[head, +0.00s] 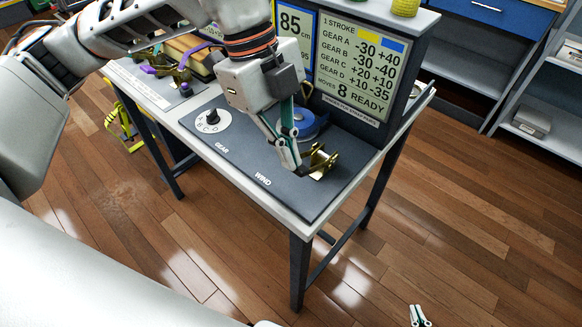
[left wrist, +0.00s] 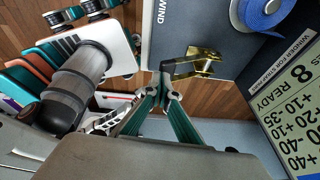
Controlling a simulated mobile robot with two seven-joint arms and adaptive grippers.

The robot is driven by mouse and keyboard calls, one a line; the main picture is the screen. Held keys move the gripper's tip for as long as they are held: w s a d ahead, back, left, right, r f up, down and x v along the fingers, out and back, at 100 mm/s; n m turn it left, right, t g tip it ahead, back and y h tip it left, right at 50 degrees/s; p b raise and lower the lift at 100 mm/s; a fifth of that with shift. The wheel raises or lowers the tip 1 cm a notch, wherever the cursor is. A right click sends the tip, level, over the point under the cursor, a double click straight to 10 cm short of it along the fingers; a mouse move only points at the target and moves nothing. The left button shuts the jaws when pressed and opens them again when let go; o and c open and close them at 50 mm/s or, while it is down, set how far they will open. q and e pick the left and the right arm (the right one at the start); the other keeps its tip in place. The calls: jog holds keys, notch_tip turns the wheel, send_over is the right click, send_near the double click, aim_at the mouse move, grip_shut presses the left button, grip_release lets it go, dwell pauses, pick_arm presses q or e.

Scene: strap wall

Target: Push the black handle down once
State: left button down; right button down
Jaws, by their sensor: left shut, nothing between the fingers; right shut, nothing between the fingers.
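A brass ratchet winder (head: 322,160) sits at the right end of the dark panel (head: 240,165), near the word WIND. It also shows in the left wrist view (left wrist: 204,58). My right gripper (head: 420,317) is shut and empty, low in the head view, away from the bench.
A blue strap roll (head: 310,122) stands behind the winder. A dial with a black knob (head: 212,118) lies left on the panel. A sign board (head: 360,62) reads 85 cm, 1 STROKE, gears, MOVES 8 and READY. Open floor (head: 450,220) lies to the right.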

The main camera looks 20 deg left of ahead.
pick_arm(q)
jog(key=v, duration=1)
jog(key=shift+s+a+p, duration=0.3)
jog(key=shift+s+p, duration=0.05)
jog(key=shift+s, duration=0.45)
pick_arm(e)
jog(key=shift+s+a, duration=0.3)
jog(key=shift+a, duration=0.05)
pick_arm(q)
jog(key=shift+f, duration=0.1)
pick_arm(e)
jog(key=shift+w+d+r, duration=0.1)
jog(key=shift+w+d, duration=0.1)
jog(key=shift+d, duration=0.05)
jog(key=shift+r, duration=0.1)
